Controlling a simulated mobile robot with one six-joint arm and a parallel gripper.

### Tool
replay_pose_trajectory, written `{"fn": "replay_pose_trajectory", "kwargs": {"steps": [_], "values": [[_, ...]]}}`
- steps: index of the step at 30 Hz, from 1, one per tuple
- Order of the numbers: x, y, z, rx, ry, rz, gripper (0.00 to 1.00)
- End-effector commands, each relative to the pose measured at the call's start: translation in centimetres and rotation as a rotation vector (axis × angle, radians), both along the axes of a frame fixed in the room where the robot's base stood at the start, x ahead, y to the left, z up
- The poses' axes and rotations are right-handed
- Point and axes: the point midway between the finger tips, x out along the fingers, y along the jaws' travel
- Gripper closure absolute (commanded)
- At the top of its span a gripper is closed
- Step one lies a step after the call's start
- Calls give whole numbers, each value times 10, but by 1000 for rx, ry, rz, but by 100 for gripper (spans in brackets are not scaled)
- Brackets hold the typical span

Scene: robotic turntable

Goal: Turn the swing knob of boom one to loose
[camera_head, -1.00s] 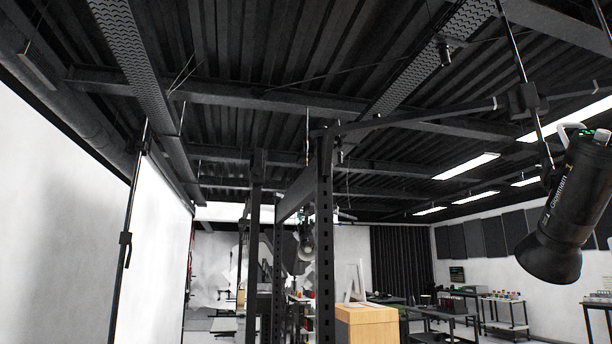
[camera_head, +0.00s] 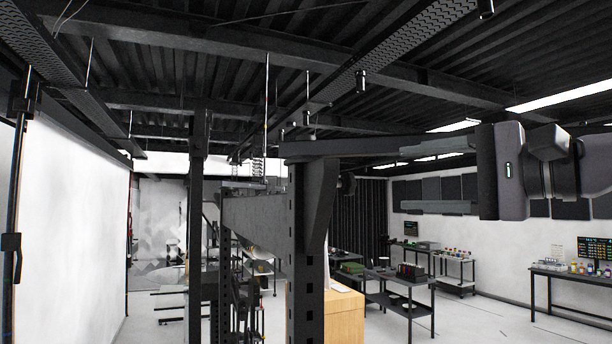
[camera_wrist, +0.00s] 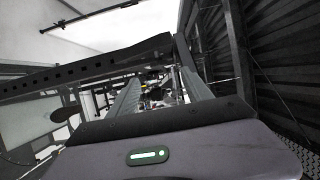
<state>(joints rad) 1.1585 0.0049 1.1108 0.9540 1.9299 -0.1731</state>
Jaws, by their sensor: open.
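A dark upright post (camera_head: 308,240) with slots stands in the middle of the head view. A dark boom arm (camera_head: 325,149) runs right from its top. A small dark rounded part (camera_head: 347,184) sits just right of the post under the arm; it may be the swing knob, but its setting is not readable. My gripper (camera_head: 404,178) comes in from the right, fingers pointing left towards that part, apart from it and open. In the wrist view my gripper (camera_wrist: 157,80) has nothing clear between its fingers; a holed dark beam (camera_wrist: 70,78) crosses on the left. No knob is recognisable there.
A thick beam (camera_head: 255,222) runs back left from the post. Another post (camera_head: 197,215) stands further left. A wooden box (camera_head: 345,315) is below right. Dark tables (camera_head: 400,295) stand behind. Ceiling trays (camera_head: 400,48) pass overhead. There is free air right of the post.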

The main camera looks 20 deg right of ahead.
Motion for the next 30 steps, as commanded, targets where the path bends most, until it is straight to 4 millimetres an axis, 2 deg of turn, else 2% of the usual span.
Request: {"fn": "replay_pose_trajectory", "kwargs": {"steps": [1, 6, 12, 18, 25, 26, 30], "values": [[14, 8, 3, 3, 1, 8, 42], [61, 29, 3, 3, 3, 7, 42], [98, 45, 2, 3, 3, 3, 42], [112, 51, 0, 3, 3, 0, 42], [113, 51, -1, 2, 3, -2, 42], [113, 51, -1, 2, 3, -2, 44], [113, 51, 0, 2, 3, -1, 71]]}}
